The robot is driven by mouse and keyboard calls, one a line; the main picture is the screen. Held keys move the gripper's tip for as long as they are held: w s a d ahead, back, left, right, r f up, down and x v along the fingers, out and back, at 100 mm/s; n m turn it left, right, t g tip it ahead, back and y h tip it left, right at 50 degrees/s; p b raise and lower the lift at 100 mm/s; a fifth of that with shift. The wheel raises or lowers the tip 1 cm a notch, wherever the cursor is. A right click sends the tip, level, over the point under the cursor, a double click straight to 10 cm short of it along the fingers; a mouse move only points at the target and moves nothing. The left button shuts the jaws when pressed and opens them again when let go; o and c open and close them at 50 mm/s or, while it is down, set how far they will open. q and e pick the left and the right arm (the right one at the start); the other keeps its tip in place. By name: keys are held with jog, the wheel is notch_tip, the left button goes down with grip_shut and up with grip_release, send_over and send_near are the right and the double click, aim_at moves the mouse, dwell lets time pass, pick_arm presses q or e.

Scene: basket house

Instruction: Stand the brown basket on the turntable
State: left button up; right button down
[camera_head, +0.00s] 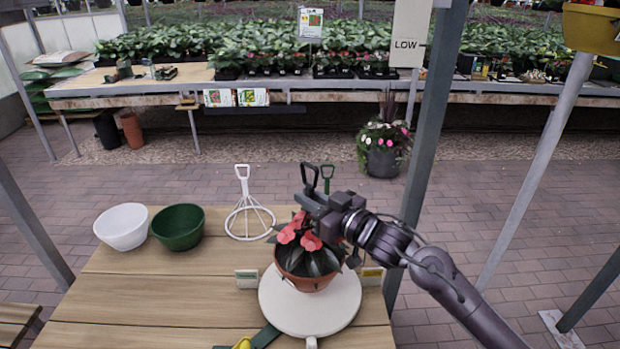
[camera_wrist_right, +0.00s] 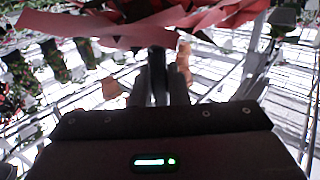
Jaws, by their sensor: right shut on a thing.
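The brown basket (camera_head: 303,282) holds a plant with red flowers and dark leaves, with a dark hanger above it. It looks upright over the left back part of the round white turntable (camera_head: 325,318); I cannot tell whether its base touches. My right gripper (camera_head: 314,204) is above the flowers, shut on the dark hanger (camera_head: 309,176). In the right wrist view, the fingers (camera_wrist_right: 160,85) close around a dark stem, with red petals (camera_wrist_right: 150,28) across the top. The gripper hides part of the hanger. My left gripper is not in view.
A white bowl (camera_head: 122,228), a green bowl (camera_head: 178,228) and a white hanger frame (camera_head: 249,220) stand at the table's back left. A green handle (camera_head: 327,174) shows behind my gripper. Small signs (camera_head: 246,279) flank the turntable. The table's left front is clear. A post (camera_head: 431,120) rises at right.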

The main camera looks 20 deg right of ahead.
aim_at(310, 214)
jog(key=shift+f, duration=1.55)
jog(key=shift+f+p, duration=0.3)
jog(key=shift+f, duration=0.15)
jog(key=shift+f, duration=0.1)
jog(key=c, duration=1.8)
grip_release()
jog(key=shift+f, duration=0.3)
jog(key=o, duration=0.4)
jog(key=shift+s, duration=0.1)
jog(key=shift+r, duration=0.15)
jog(key=b+v, duration=0.2)
jog(key=v, duration=1)
jog(key=shift+b, duration=0.3)
